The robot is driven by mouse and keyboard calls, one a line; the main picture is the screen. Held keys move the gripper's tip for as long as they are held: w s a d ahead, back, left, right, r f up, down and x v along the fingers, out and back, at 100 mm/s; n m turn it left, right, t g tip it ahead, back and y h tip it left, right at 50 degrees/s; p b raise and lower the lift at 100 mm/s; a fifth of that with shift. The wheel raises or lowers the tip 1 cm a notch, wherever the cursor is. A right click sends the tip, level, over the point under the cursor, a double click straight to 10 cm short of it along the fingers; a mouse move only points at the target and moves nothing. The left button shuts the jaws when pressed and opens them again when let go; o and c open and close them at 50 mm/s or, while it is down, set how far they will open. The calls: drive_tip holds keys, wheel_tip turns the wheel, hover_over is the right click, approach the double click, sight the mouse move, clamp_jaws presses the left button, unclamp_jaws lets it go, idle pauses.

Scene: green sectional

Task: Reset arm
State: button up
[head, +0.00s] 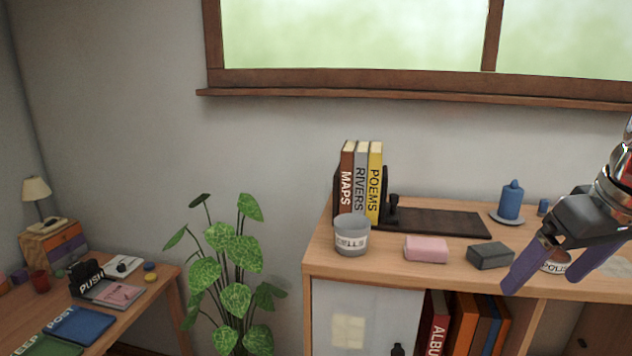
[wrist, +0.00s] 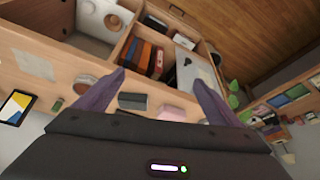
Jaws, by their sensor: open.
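My gripper (head: 545,272) is at the right of the head view, above the front right part of the wooden shelf top (head: 460,262). Its two purple fingers are spread and nothing is between them. In the wrist view the fingers of my gripper (wrist: 158,85) stand apart. Beyond them are a dark grey block (wrist: 132,101) and a pink block (wrist: 177,112). In the head view the pink block (head: 426,249) and the dark grey block (head: 490,255) lie on the shelf top, left of my gripper and apart from it.
Three upright books (head: 360,182), a grey cup (head: 352,237), a dark tray (head: 437,222) and a blue candle (head: 511,202) stand on the shelf top. A round labelled item (head: 555,262) is partly hidden behind my gripper. A plant (head: 230,262) and a desk (head: 125,290) are left.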

drive_tip(key=s+a+f, duration=0.2)
drive_tip(key=a+f, duration=0.7)
drive_tip(key=a, duration=0.2)
drive_tip(key=s+a+f+t, duration=0.1)
drive_tip(key=s+a+f, duration=0.2)
drive_tip(key=a+f, duration=0.6)
drive_tip(key=shift+s+a+f+m, duration=0.15)
drive_tip(key=shift+a+f+m, duration=0.25)
drive_tip(key=shift+a, duration=0.65)
drive_tip(key=shift+o, duration=0.2)
drive_tip(key=shift+o, duration=0.3)
